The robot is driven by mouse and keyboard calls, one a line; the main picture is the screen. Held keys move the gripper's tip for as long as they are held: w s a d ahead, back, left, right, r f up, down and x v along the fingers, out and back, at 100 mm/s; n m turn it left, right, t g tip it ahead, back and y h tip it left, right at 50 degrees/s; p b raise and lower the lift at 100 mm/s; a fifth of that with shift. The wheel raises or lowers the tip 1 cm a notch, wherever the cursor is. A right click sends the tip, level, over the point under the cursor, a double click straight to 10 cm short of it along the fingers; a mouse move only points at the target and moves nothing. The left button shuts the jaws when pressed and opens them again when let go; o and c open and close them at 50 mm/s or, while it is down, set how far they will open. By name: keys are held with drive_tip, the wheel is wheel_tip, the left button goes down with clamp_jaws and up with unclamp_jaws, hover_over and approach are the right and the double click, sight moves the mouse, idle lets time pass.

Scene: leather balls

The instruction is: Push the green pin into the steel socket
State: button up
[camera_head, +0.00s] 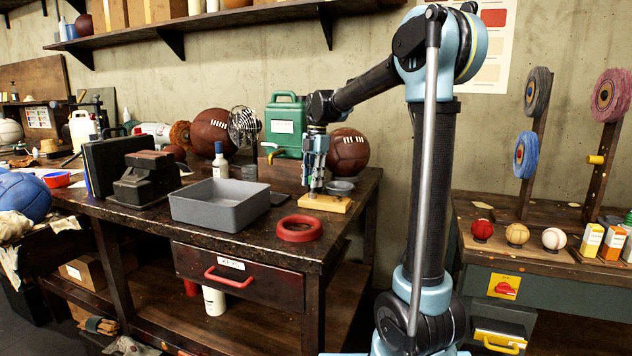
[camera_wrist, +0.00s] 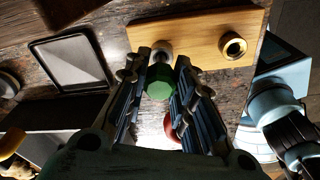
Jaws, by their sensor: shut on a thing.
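My gripper (camera_head: 314,186) points down over the pale wooden block (camera_head: 336,206) near the right end of the workbench. In the wrist view my gripper (camera_wrist: 162,88) is shut on the green pin (camera_wrist: 159,84), whose green head shows between the fingers. The steel socket (camera_wrist: 161,50) shows just past the pin, on the wooden block (camera_wrist: 200,28). The pin overlaps the near side of the socket in this view, and I cannot tell whether its tip is in the socket. A brass socket (camera_wrist: 233,46) sits at the other end of the block, empty.
A red ring (camera_head: 298,229) and a grey tray (camera_head: 218,206) stand left of the block. A small grey bowl (camera_head: 341,187) is close behind it. A green canister (camera_head: 285,125) and brown balls (camera_head: 348,150) stand farther back.

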drive_tip(key=shift+f, duration=0.75)
idle(0.8)
drive_tip(key=o, duration=1.1)
drive_tip(key=r, duration=0.8)
drive_tip(key=w+d+r, duration=0.1)
drive_tip(key=r, duration=0.2)
drive_tip(key=shift+w+r, duration=0.1)
drive_tip(key=shift+r, duration=0.3)
